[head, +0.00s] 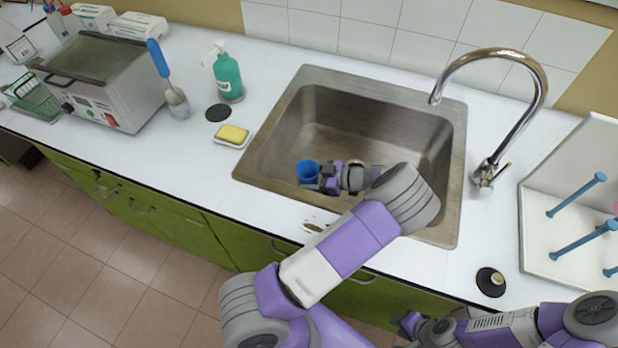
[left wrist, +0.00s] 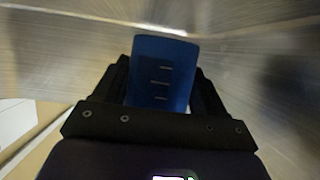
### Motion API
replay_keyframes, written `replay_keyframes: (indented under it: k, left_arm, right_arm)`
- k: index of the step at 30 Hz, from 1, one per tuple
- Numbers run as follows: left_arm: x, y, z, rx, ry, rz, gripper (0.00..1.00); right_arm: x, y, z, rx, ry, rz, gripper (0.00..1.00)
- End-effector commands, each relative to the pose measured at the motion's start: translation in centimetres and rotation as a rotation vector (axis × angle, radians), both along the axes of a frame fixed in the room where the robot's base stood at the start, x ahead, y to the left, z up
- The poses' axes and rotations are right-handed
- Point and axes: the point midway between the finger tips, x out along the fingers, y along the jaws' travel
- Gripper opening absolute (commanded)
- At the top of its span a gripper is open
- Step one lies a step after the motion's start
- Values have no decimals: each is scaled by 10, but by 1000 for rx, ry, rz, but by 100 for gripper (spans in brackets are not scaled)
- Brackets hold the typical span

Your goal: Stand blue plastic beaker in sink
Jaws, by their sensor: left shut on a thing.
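The blue plastic beaker (head: 307,170) is inside the steel sink (head: 345,108), near its front left part. My left gripper (head: 318,180) reaches down into the sink and is shut on the beaker. In the left wrist view the beaker (left wrist: 163,75), with pale graduation marks, sits between the two dark fingers (left wrist: 160,90). Its mouth shows from above in the head view. I cannot tell whether its base touches the sink floor. My right gripper (head: 408,325) is low at the right, in front of the counter; its fingers are too unclear to read.
A chrome faucet (head: 520,75) arches over the sink's right side. A yellow sponge (head: 233,134) on a dish, a green soap bottle (head: 228,77) and a brush in a holder (head: 177,102) stand left of it. A drying rack (head: 560,195) stands at the right.

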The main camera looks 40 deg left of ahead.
Motion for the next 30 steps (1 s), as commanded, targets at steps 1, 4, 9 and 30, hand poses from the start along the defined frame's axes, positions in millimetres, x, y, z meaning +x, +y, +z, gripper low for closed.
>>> replay_keyframes:
  k: [1,4,9,30]
  left_arm:
    - [0,0,-3,1,1,0,28]
    - [0,0,-6,1,1,0,28]
    - [0,0,-11,1,1,0,28]
    - [0,0,-3,0,0,1,97]
  right_arm:
    - [0,0,-4,0,0,0,34]
    - [0,0,-7,0,0,0,34]
    - [0,0,-12,0,0,0,34]
    - [0,0,-4,0,0,0,34]
